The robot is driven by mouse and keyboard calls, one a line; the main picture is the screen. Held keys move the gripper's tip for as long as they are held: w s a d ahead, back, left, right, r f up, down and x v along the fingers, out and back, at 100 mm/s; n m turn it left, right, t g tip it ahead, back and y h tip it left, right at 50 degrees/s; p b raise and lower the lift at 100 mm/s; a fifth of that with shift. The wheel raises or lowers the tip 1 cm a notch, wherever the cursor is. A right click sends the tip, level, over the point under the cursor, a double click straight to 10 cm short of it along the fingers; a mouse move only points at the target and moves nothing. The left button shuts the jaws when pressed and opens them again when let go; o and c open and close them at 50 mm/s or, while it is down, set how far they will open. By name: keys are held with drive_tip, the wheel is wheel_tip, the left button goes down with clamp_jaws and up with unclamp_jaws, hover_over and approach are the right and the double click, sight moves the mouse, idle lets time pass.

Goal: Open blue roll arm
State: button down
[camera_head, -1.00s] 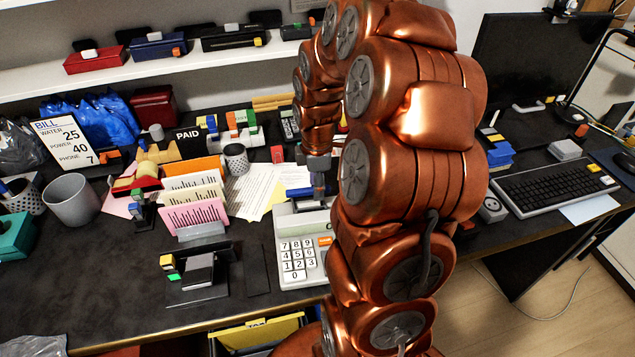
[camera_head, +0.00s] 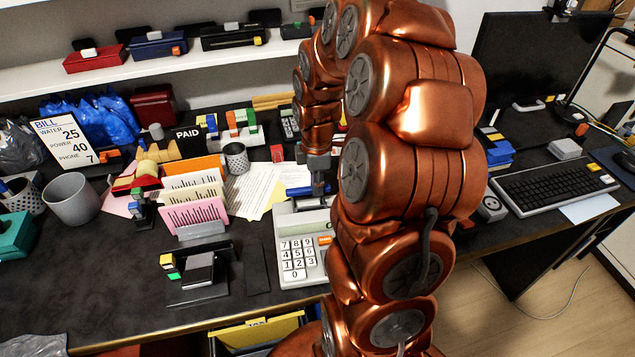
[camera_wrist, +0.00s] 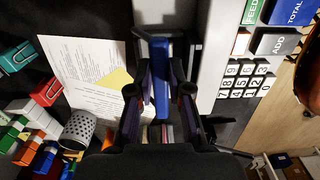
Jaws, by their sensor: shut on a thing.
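The blue roll arm (camera_wrist: 161,82) is a flat blue bar at the back of the grey adding machine (camera_head: 300,246). In the wrist view it runs lengthwise between the two dark fingers of my gripper (camera_wrist: 160,72), which are shut on it. In the head view the blue bar (camera_head: 297,191) lies behind the machine's display, and my gripper (camera_head: 319,186) reaches down onto its right part. My arm hides the machine's right side. The fingers hide part of the bar, and I cannot tell its exact tilt.
White and yellow papers (camera_head: 258,188) lie left of the machine. A file holder with pink and white cards (camera_head: 195,216) and a mesh cup (camera_head: 236,159) stand further left. A black stand (camera_head: 199,275) is at the front. A keyboard (camera_head: 555,188) is at the right.

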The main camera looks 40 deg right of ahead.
drive_tip(key=shift+w+d+r+g+y+p, duration=0.15)
drive_tip(key=shift+w+g+y+p, duration=0.15)
drive_tip(key=shift+g, duration=0.15)
drive_tip(key=shift+w+d+r+g+y+p, duration=0.15)
drive_tip(key=shift+w+g+y+p, duration=0.1)
drive_tip(key=shift+g, duration=0.2)
drive_tip(key=shift+w+d+g+y+p, duration=0.45)
drive_tip(key=shift+w+g+y+p, duration=0.4)
drive_tip(key=shift+g, duration=0.35)
drive_tip(key=shift+w+d+g+y+p, duration=0.45)
drive_tip(key=shift+w+g+y+p, duration=0.15)
drive_tip(key=shift+g+p, duration=0.5)
drive_tip(key=shift+w+d+p, duration=0.1)
drive_tip(key=shift+p, duration=0.35)
drive_tip(key=shift+w+d+f+g+y+p, duration=0.1)
drive_tip(key=shift+w+f+g+y+p, duration=0.2)
drive_tip(key=shift+p, duration=0.5)
drive_tip(key=shift+g+y+p, duration=0.1)
drive_tip(key=shift+g+p, duration=0.3)
drive_tip(key=shift+p, duration=0.4)
drive_tip(key=c, duration=1.1)
unclamp_jaws()
